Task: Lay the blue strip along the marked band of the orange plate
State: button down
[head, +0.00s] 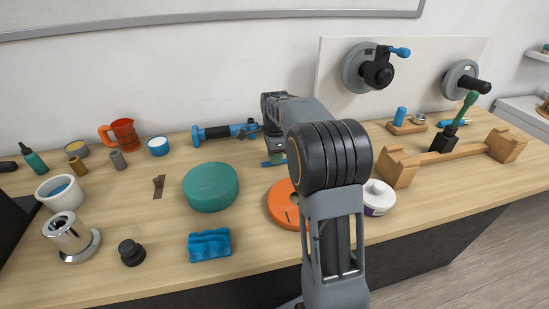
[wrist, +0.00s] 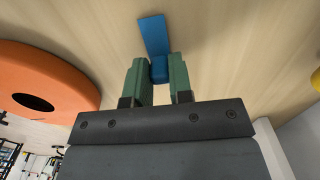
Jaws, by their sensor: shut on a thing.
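My gripper (wrist: 158,68) is shut on the blue strip (wrist: 153,36), which sticks out beyond the green fingers over the wooden surface in the wrist view. Whether the strip touches the table is hard to tell. The orange plate (wrist: 38,80) is at the left of the wrist view, apart from the strip, with a dark opening in it. In the head view the orange plate (head: 281,206) lies on the table, partly hidden by my arm. My gripper (head: 274,160) shows small behind the plate there. I cannot make out the marked band.
A blue sponge-like block (head: 209,245) is near the front. A blue and black tool (head: 225,132) lies by the wall. A wooden rack (head: 455,156) stands at right.

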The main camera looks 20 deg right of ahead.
jog(key=shift+r, duration=0.5)
jog(key=s+d+r, duration=0.1)
jog(key=s+r, duration=1)
jog(key=s, duration=0.3)
jog(key=shift+d+r, duration=0.2)
jog(key=shift+r, duration=0.15)
